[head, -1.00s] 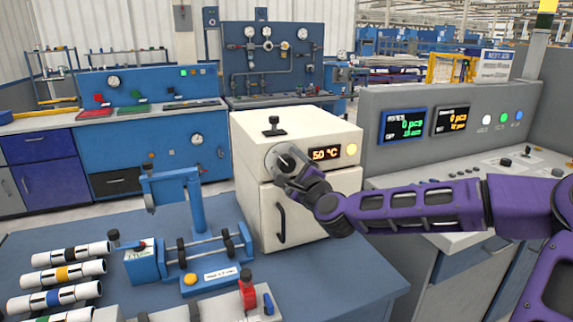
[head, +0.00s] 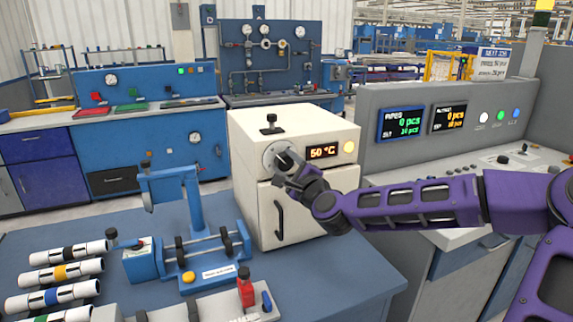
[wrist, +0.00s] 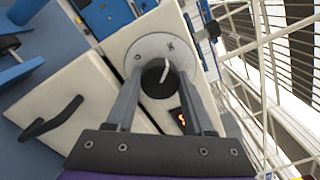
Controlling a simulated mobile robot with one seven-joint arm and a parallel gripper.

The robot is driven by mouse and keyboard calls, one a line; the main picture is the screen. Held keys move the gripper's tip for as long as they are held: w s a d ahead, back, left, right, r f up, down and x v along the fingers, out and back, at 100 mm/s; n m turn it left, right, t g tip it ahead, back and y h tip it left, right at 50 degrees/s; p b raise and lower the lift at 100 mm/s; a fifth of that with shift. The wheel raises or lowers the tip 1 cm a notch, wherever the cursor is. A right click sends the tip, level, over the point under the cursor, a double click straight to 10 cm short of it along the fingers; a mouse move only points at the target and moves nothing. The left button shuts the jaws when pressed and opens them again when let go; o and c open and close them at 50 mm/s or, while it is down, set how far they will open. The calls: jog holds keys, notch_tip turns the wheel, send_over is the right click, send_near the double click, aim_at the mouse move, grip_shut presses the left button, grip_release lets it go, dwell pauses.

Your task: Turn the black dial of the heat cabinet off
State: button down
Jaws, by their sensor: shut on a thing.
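The heat cabinet (head: 292,118) is a cream box on the blue bench. Its front display (head: 323,152) reads 50 °C and a yellow lamp (head: 349,147) glows beside it. The black dial (head: 283,160) sits on a round grey plate left of the display, partly hidden by my fingers. In the wrist view the dial (wrist: 155,84) lies between both fingers, with a white pointer mark toward the upper part of the plate. My gripper (head: 285,168) is shut on the dial, one finger on each side.
A black handle (head: 279,220) is on the cabinet door below the dial. A blue fixture (head: 195,205) stands on the bench left of the cabinet, with several banded pipes (head: 65,272) further left. A grey control console (head: 445,100) stands to the right.

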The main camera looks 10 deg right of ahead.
jog(key=n, duration=0.3)
jog(key=shift+r, duration=0.15)
jog(key=n+p, duration=0.1)
jog(key=n, duration=0.7)
jog(key=shift+n, duration=0.3)
jog(key=shift+r+n+b, duration=0.1)
jog(key=shift+n+b, duration=0.45)
jog(key=shift+n, duration=1.35)
jog(key=shift+c, duration=1.4)
grip_release()
jog(key=shift+w, duration=0.1)
